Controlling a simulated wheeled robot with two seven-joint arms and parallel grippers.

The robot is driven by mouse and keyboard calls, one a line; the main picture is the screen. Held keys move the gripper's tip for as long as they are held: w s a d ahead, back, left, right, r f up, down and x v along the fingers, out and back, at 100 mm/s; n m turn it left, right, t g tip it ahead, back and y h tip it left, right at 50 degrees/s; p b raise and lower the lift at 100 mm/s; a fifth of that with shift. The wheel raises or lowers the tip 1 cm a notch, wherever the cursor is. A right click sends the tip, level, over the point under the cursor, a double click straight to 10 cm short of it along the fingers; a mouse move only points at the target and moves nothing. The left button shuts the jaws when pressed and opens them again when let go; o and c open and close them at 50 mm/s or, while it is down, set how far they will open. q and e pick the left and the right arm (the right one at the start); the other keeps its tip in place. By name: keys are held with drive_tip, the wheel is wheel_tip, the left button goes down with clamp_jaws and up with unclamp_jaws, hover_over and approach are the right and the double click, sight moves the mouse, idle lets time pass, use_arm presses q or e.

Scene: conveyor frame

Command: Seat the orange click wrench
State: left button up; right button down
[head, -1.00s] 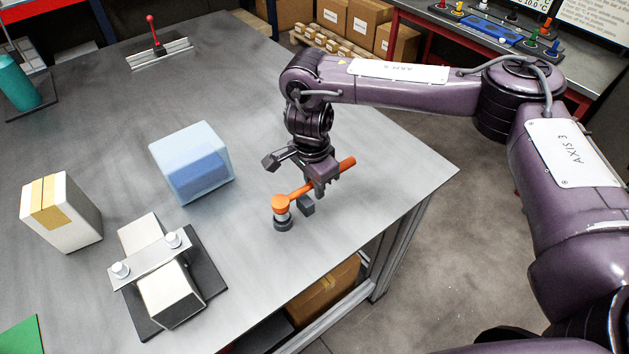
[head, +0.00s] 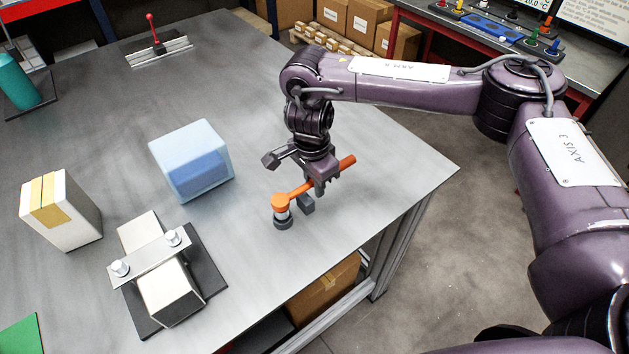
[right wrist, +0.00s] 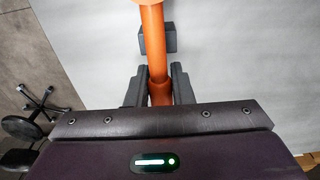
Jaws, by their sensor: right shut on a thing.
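The orange click wrench (head: 298,194) lies across my right gripper in the head view, its handle end pointing up and right. Its round head (head: 280,202) is at lower left, directly above a short silver and dark round piece (head: 282,221) on the table; I cannot tell whether they are fitted together. My right gripper (head: 319,184) is shut on the handle. In the right wrist view the handle (right wrist: 154,50) runs between the two dark fingers (right wrist: 156,88). A small dark block (head: 305,205) stands under the wrench. My left gripper is not in view.
A clamp fixture (head: 150,262) with two white-capped bolts stands at lower left on a dark plate. A translucent blue box (head: 192,161) and a white box with a yellow band (head: 60,210) stand nearby. The table's right edge (head: 400,224) is close to the wrench.

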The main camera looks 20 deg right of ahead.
drive_tip(key=shift+f, duration=0.15)
drive_tip(key=shift+f+b, duration=1.1)
drive_tip(key=shift+f, duration=0.15)
drive_tip(key=c, duration=1.2)
unclamp_jaws()
drive_tip(key=shift+f, duration=0.1)
drive_tip(key=r, duration=0.8)
drive_tip(key=shift+a, duration=0.2)
drive_tip(key=shift+s+f, duration=0.1)
